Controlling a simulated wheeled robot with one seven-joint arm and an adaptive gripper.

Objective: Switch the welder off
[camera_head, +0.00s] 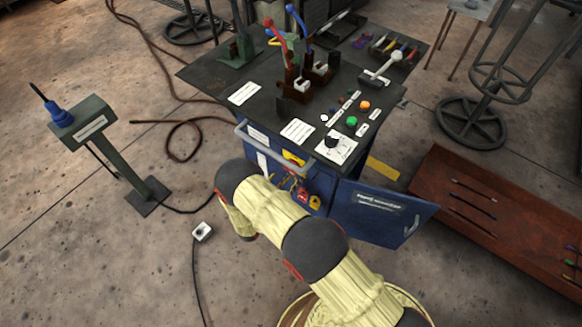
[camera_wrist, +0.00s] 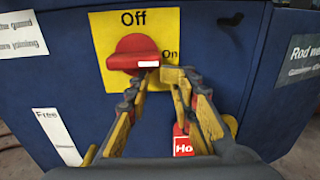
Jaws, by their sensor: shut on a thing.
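The welder is a blue cabinet (camera_head: 330,180) with a dark top; its front also fills the wrist view (camera_wrist: 225,60). A red rotary switch (camera_wrist: 132,52) sits on a yellow plate (camera_wrist: 108,22) marked "Off" at the top and "On" at the right. The switch's handle lies about level, with its white-marked end to the right, toward "On". My gripper (camera_wrist: 158,75) is shut on the handle's right, white-marked end.
A grab rail (camera_head: 270,155) runs along the cabinet's upper front edge. A blue door panel (camera_head: 380,212) stands open to the right. A rusty red bench (camera_head: 480,190) is at the right.

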